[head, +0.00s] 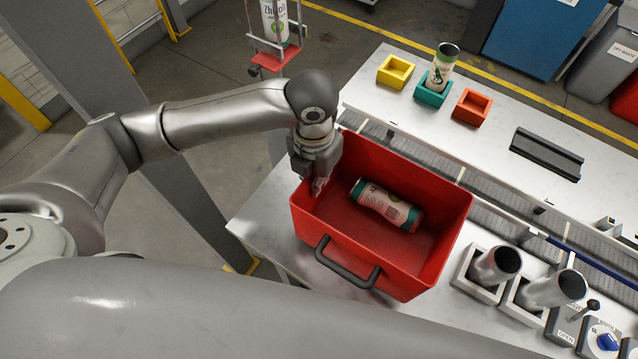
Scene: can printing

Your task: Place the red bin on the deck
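The red bin (436,263) is in the middle of the head view, over the near left part of the white work surface (262,222). It looks upright, with its dark handle (347,267) on the near side. Whether its base fully rests on the surface is hidden. A printed can (387,205) lies on its side inside it. My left gripper (319,184) points down at the bin's left corner, over the rim. Its fingers are small and partly lost against the red wall, so whether they grip the rim is unclear. My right gripper is out of view.
A conveyor (480,204) runs behind the bin. Beyond it are yellow (396,71), teal (431,94) and orange (471,107) holders; a can (441,68) stands in the teal one. Metal cylinders (496,264) in square holders and a control panel (600,340) are close on the right.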

